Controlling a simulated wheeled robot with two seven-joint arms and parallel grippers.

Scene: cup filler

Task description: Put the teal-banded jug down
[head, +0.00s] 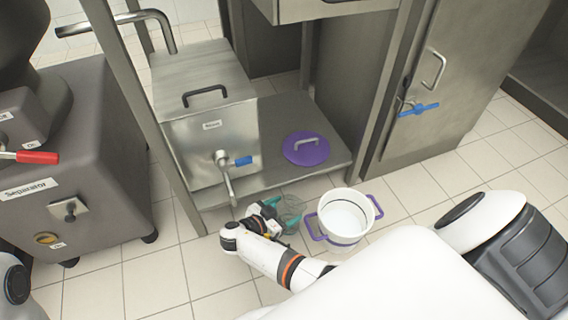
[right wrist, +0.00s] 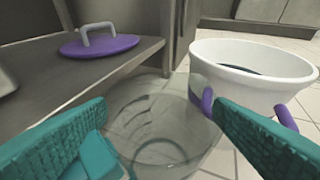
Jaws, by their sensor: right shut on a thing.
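A clear see-through jug (head: 291,207) is between the teal fingers of my right gripper (head: 281,214), below the front edge of the low shelf. In the right wrist view the jug (right wrist: 165,140) sits between the two teal pads of the gripper (right wrist: 160,112), which is shut on it. The jug looks empty and roughly upright. I cannot make out its teal band apart from the teal fingers. Whether its base touches the floor is unclear. My left gripper is not in view.
A white bucket (head: 346,214) with purple handles stands on the tiled floor right of the jug. A purple lid (head: 306,149) lies on the metal shelf (head: 285,112). A steel tank (head: 205,118) with a blue-handled tap (head: 224,160) stands left of it. Floor left of my arm is clear.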

